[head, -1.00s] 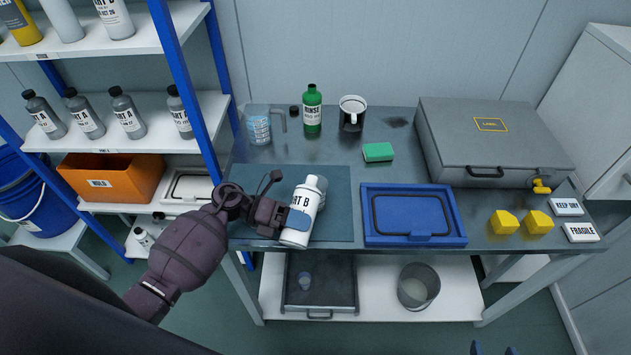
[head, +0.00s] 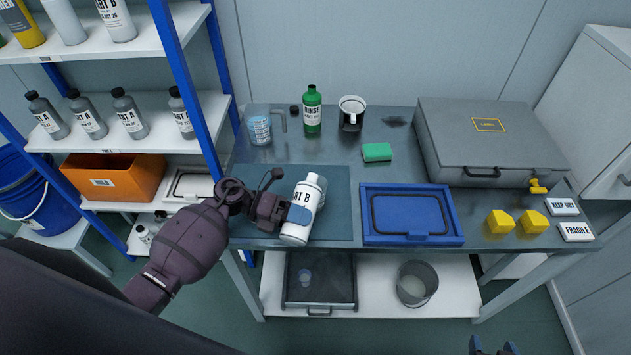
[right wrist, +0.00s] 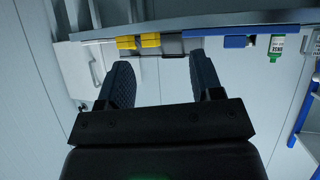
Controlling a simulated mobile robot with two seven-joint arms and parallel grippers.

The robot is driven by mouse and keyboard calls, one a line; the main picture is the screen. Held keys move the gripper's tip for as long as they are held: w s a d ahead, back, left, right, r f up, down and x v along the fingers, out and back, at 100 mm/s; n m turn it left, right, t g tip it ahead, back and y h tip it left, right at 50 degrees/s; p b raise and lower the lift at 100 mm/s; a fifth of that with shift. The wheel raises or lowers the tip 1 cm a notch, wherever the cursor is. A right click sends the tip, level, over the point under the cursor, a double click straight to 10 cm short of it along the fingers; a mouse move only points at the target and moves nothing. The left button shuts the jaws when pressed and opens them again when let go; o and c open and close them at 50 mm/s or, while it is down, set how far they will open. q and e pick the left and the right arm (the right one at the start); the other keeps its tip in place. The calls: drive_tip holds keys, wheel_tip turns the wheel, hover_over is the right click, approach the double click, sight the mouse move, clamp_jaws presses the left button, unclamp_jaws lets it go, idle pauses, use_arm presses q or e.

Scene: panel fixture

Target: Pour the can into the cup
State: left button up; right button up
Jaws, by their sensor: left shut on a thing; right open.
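A white bottle or can labelled PART B (head: 300,217) stands slightly tilted on or just above the dark mat, near the bench's front edge. My left gripper (head: 298,214) is shut on it from the left. Behind its upper right side is a greyish, see-through rounded thing (head: 322,184), mostly hidden; I cannot tell whether it is a cup. A black and white mug (head: 351,113) stands at the back of the bench. My right gripper (head: 493,350) shows only its fingertips at the bottom edge; in the right wrist view (right wrist: 163,85) it is open and empty.
A measuring jug (head: 259,127) and green RINSE bottle (head: 312,112) stand at the back, with a green sponge (head: 377,152). A blue tray (head: 411,236), grey case (head: 490,140) and yellow blocks (head: 517,222) fill the right. The mat (head: 335,222) has some free room.

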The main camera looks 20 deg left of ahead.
use_arm(q)
drive_tip(key=shift+w+r+p, duration=0.1)
drive_tip(key=shift+r+p, duration=0.2)
drive_tip(key=shift+r, duration=0.1)
use_arm(e)
drive_tip(key=shift+s, duration=0.35)
use_arm(q)
drive_tip(key=shift+w+r+n+p, duration=0.1)
drive_tip(key=shift+r+n+p, duration=0.3)
drive_tip(key=shift+r+p, duration=0.3)
use_arm(e)
drive_tip(key=shift+s+r, duration=0.2)
drive_tip(key=shift+r, duration=0.2)
use_arm(q)
drive_tip(key=shift+f+g, duration=0.1)
drive_tip(key=shift+g, duration=0.2)
idle(0.5)
